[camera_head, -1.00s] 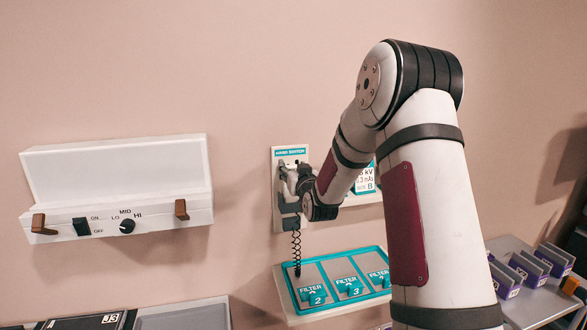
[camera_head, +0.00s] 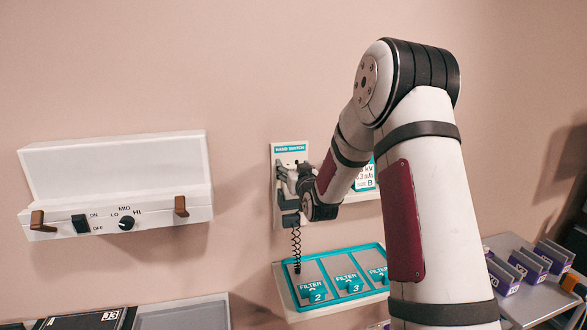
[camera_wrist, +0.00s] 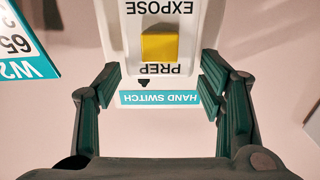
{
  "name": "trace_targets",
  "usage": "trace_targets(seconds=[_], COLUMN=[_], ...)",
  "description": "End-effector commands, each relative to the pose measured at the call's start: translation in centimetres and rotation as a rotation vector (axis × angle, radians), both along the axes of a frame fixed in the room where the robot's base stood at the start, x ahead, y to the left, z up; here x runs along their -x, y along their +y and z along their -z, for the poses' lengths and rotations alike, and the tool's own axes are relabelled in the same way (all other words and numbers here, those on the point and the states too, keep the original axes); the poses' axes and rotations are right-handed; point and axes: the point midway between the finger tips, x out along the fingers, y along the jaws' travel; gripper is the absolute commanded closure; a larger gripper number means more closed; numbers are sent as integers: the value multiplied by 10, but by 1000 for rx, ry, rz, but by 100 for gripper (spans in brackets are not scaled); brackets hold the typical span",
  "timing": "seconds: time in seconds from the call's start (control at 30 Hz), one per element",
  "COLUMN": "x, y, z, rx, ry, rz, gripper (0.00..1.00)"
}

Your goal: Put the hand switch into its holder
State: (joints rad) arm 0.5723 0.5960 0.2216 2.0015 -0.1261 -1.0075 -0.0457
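The hand switch holder is a pale wall plate (camera_head: 289,160) with a teal HAND SWITCH label. In the wrist view the label (camera_wrist: 160,98) is upside down. A white body marked PREP and EXPOSE with a yellow button (camera_wrist: 160,46) shows there, apparently the hand switch in front of the plate. My gripper (camera_wrist: 161,86) is open, its dark green fingers spread on both sides. I see no finger touching the white body. In the head view my gripper (camera_head: 290,182) is at the plate, hiding part of it. A black coiled cord (camera_head: 296,248) hangs below. How deep the switch sits is hidden.
A filter tray (camera_head: 345,280) with teal rim is just below the plate. A white control box (camera_head: 120,190) with knobs is on the wall to the left. A technique card (camera_head: 365,178) is close on the right. Purple-fronted blocks (camera_head: 530,264) stand on a shelf at right.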

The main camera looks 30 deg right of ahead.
Motion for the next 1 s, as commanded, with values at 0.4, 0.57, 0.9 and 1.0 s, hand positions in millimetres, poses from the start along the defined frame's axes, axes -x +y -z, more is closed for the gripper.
trace_targets(seconds=[0.4, 0.57, 0.9, 1.0], x=[5, 26, 90, 103], y=[1, 7, 26, 30], z=[1, 0, 0, 1], rx=[-1, 0, 1, 0], ry=[2, 3, 1, 2], rz=[0, 0, 0, 0], gripper=[29, 29, 29, 29])
